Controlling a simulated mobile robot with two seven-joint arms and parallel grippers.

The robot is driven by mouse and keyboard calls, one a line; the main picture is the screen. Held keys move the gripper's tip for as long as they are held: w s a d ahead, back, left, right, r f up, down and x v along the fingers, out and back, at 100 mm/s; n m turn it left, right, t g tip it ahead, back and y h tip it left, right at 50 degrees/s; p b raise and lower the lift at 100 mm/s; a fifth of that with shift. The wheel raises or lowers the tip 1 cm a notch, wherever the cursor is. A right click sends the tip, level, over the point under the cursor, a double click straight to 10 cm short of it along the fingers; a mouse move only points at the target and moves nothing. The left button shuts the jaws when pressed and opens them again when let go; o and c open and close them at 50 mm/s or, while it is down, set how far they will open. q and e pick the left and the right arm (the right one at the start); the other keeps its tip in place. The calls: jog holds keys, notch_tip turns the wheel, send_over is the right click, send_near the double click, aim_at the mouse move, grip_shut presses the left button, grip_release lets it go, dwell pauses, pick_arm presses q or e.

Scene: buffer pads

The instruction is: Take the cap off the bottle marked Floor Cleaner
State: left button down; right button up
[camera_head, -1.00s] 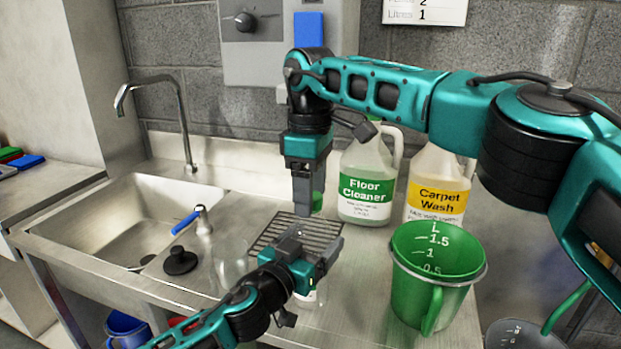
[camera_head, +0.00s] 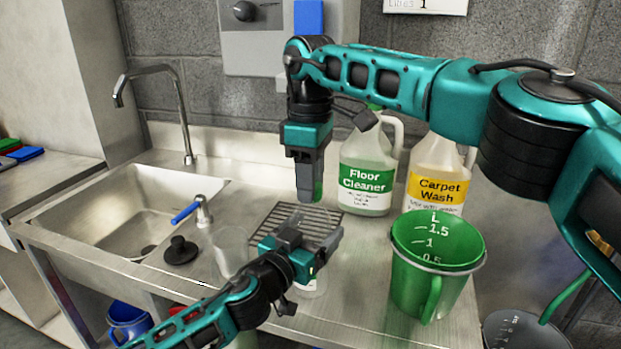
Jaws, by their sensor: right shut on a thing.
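The Floor Cleaner bottle (camera_head: 366,186), pale with a green label, stands upright at the back of the counter. Some green shows at its top, partly behind my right arm; I cannot tell whether this is its cap. My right gripper (camera_head: 309,192) points down to the left of this bottle, shut on a small green thing (camera_head: 318,189) mostly hidden by the fingers. My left gripper (camera_head: 305,243) is just below it, at the front of the grating. A pale container with a label (camera_head: 310,287) shows partly under the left gripper; the jaws' gap is hidden.
The Carpet Wash bottle (camera_head: 437,185) stands right of the Floor Cleaner. A green measuring jug (camera_head: 432,285) is at the front right. A clear cup (camera_head: 231,250) and a black plug (camera_head: 181,250) are left, beside the sink (camera_head: 60,213). A metal grating (camera_head: 270,222) lies mid-counter.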

jog(key=n, duration=0.5)
jog(key=shift+n, duration=0.4)
jog(key=n, duration=0.3)
jog(key=shift+n, duration=0.4)
jog(key=n, duration=0.3)
jog(key=shift+n, duration=0.3)
jog(key=n, duration=0.5)
jog(key=shift+n, duration=0.3)
jog(key=n, duration=0.3)
jog(key=shift+r+n, duration=0.1)
jog(key=shift+n, duration=0.3)
jog(key=n, duration=0.3)
jog(key=shift+n, duration=0.3)
jog(key=n, duration=0.3)
jog(key=shift+n, duration=0.3)
jog(key=n, duration=0.3)
jog(key=shift+n, duration=0.4)
jog(key=n, duration=0.5)
jog(key=shift+n, duration=0.3)
jog(key=n, duration=0.3)
jog(key=shift+n, duration=0.4)
jog(key=n, duration=0.3)
jog(key=shift+n, duration=0.3)
jog(key=n, duration=0.7)
jog(key=shift+r, duration=0.1)
